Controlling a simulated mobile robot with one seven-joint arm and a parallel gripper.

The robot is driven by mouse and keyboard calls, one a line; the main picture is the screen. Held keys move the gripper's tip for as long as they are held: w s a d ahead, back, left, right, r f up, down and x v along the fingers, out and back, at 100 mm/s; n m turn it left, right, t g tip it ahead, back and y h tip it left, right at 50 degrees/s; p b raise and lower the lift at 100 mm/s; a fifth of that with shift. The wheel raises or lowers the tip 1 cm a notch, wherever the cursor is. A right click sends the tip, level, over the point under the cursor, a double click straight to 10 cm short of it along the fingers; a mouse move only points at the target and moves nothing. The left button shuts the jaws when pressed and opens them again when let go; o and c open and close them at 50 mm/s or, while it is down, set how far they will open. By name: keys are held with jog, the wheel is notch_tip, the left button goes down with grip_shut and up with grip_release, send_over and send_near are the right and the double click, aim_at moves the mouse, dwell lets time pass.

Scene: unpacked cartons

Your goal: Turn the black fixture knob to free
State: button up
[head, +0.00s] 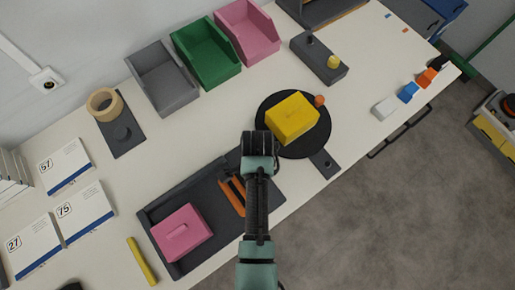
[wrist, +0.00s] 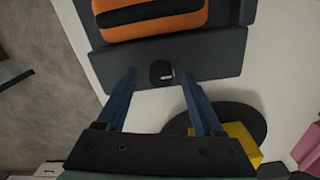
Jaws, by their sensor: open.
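The black fixture knob (wrist: 161,70) is a small dark disc with a short white mark. It sits on the dark grey fixture plate (wrist: 215,57) in the wrist view. My gripper (wrist: 158,73) is open, with its two blue fingers on either side of the knob in that picture. I cannot tell whether they touch it or how far down they reach. An orange and black block (wrist: 150,18) lies on the fixture beyond the knob. In the head view my gripper (head: 258,146) is over the end of the dark fixture tray (head: 158,232), and my arm hides the knob.
A yellow block (head: 292,117) stands on a round black turntable (head: 264,104) to the right of my gripper. A pink lidded box (head: 181,233) sits in the tray. Grey, green and pink bins (head: 207,55) line the wall.

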jog(key=shift+c, duration=0.3)
grip_shut()
jog(key=shift+r+n+p, duration=0.1)
jog(key=shift+n+p, duration=0.2)
jog(key=shift+n, duration=0.1)
jog(key=n+p, duration=0.1)
jog(key=n, duration=0.1)
jog(key=shift+n, duration=0.4)
jog(key=n+p, duration=0.2)
jog(key=n, duration=0.3)
jog(key=shift+w, duration=0.1)
jog(key=n+p, duration=0.1)
jog(key=n, duration=0.4)
jog(key=n+p, duration=0.1)
jog(key=n, duration=0.3)
jog(key=shift+a+n, duration=0.1)
jog(key=shift+n, duration=0.2)
